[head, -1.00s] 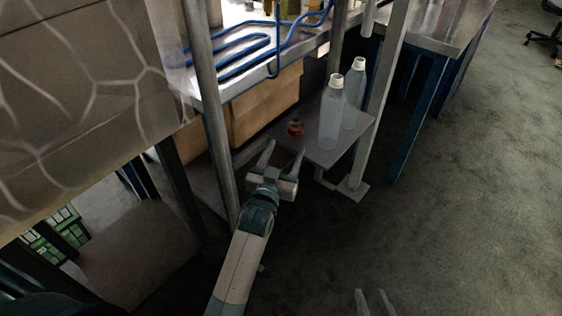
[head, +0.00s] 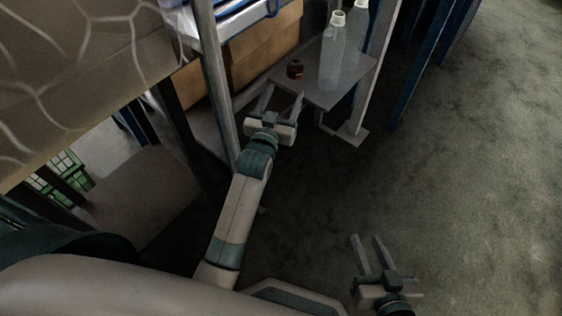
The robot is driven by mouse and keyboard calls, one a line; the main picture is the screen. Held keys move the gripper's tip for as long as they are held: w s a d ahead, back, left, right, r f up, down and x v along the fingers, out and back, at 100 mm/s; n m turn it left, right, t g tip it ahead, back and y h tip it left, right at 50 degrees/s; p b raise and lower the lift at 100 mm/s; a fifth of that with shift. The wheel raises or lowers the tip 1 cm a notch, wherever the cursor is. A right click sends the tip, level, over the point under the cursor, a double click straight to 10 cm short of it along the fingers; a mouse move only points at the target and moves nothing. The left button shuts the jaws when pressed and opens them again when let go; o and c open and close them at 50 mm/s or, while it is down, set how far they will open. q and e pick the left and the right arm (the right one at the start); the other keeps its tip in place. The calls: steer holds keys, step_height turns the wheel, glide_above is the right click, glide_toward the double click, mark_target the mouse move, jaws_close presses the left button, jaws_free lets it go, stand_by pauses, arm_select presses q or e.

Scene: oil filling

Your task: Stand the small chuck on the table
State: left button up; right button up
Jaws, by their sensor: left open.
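A small reddish-brown round piece (head: 295,69), perhaps the small chuck, sits on a low grey table (head: 330,96). It is too small and dark to tell more of its shape. My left gripper (head: 284,92) is open and empty. Its fingers point toward the near left edge of the low table, a little short of the reddish piece in the picture, and do not touch it. My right gripper (head: 367,240) is also open and empty, at the lower right over the floor, far from the table.
Two clear bottles with white caps, a near one (head: 332,55) and a far one (head: 355,32), stand right of the piece. A metal post (head: 213,75) rises left of my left gripper. A cardboard box (head: 262,48) lies behind. Open floor (head: 470,200) spreads to the right.

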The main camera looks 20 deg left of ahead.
arm_select(q)
steer(key=s+d+f+m+g+h, duration=0.1)
steer(key=s+d+f+g, duration=0.1)
steer(key=s, duration=0.8)
steer(key=s+d+f+m+g+h, duration=0.1)
steer(key=s+d+f+g+h, duration=0.1)
steer(key=s, duration=0.9)
steer(key=s+d+f+m+g+h, duration=0.1)
steer(key=s+d, duration=0.4)
steer(key=s, duration=0.5)
step_height(320, 180, down, 3)
steer(key=shift+s+d+r+g+h, duration=0.15)
steer(key=shift+d+g+h, duration=0.1)
steer(key=shift+g+h, duration=0.45)
